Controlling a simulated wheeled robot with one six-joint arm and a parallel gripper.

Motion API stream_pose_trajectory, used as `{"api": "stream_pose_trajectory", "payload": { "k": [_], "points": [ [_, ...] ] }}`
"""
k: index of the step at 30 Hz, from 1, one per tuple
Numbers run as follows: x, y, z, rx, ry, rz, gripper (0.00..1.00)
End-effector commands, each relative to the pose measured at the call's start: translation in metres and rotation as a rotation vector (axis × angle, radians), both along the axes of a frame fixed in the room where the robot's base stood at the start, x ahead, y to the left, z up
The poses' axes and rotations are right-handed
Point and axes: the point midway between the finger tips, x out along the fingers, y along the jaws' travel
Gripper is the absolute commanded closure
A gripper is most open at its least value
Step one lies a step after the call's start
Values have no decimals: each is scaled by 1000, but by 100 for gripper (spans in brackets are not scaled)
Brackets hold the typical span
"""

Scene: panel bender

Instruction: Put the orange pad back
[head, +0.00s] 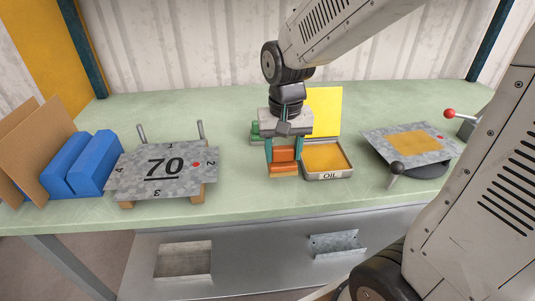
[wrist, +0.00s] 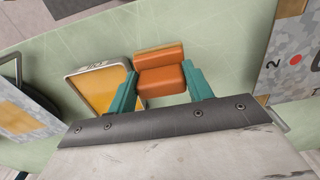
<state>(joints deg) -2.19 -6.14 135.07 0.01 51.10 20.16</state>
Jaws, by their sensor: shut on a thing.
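My gripper (head: 284,157) points down and is shut on the orange pad (head: 285,155), a block with a lighter strip along its lower edge in the head view. In the wrist view the orange pad (wrist: 160,76) sits between the two teal fingers of my gripper (wrist: 162,84). The pad is just left of the metal oil tray (head: 329,175), which is marked OIL and has a yellow-orange inside. The oil tray also shows in the wrist view (wrist: 72,75). I cannot tell whether the pad touches the table.
A grey sheet marked 70 (head: 132,183) rests on wooden supports at left, beside blue blocks (head: 97,160) and brown boards (head: 20,140). A yellow panel (head: 324,108) and green items (head: 256,130) stand behind my gripper. A sheet with an orange patch (head: 375,132) is at right.

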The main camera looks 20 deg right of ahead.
Motion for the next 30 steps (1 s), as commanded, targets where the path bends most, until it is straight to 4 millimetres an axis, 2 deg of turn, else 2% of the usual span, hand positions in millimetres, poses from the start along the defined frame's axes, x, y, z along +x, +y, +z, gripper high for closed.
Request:
{"api": "stream_pose_trajectory", "payload": {
  "k": [3, 9, 13, 19, 30],
  "points": [
    [26, 12, -3, 0, 2, 4, 71],
    [46, 20, -5, 0, 0, 2, 71],
    [47, 20, -13, -1, 1, 1, 71],
    [47, 20, -39, 0, 2, 0, 71],
    [47, 20, -43, 0, 0, 0, 71]
  ]
}}
